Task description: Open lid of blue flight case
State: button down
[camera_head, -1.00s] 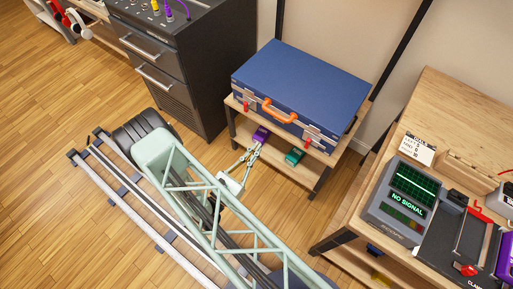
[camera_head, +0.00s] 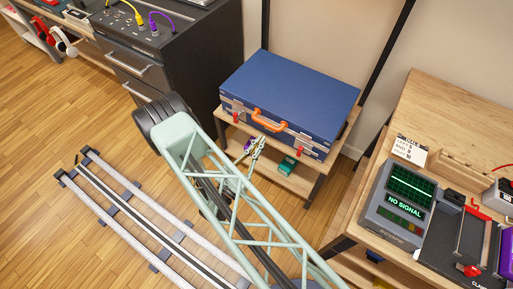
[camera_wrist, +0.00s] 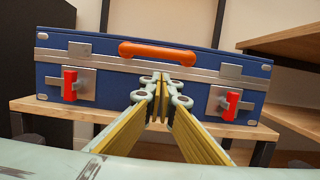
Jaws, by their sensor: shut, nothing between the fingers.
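The blue flight case (camera_head: 290,90) lies on the wooden shelf, its lid closed. Its front side fills the upper part of the wrist view (camera_wrist: 215,62), with an orange handle (camera_wrist: 158,51) at the middle. A red latch (camera_wrist: 69,85) is on the left of the front and another red latch (camera_wrist: 232,104) on the right; both hang down. My gripper (camera_head: 260,141) is shut and empty, in front of the case and below the handle. In the wrist view its fingertips (camera_wrist: 163,78) meet between the two latches; whether they touch the case I cannot tell.
A green item (camera_head: 288,165) and a partly hidden purple item (camera_head: 248,145) sit on the lower shelf. A dark drawer cabinet (camera_head: 180,60) stands left of the case. A workbench (camera_head: 440,110) with a scope (camera_head: 398,210) is at the right.

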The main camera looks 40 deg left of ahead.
jog(key=shift+w+a+r+b, duration=0.1)
jog(key=shift+w+r, duration=0.2)
jog(key=shift+r, duration=0.2)
jog(key=shift+w+d+r+b, duration=0.15)
jog(key=shift+w+r, duration=0.15)
jog(key=shift+r, duration=0.25)
jog(key=shift+w+a+r+b, duration=0.15)
jog(key=shift+w+r, duration=0.15)
jog(key=shift+r, duration=0.2)
jog(key=shift+r, duration=0.15)
jog(key=shift+r+g+p, duration=0.4)
jog(key=shift+r+p, duration=0.35)
jog(key=shift+r, duration=0.25)
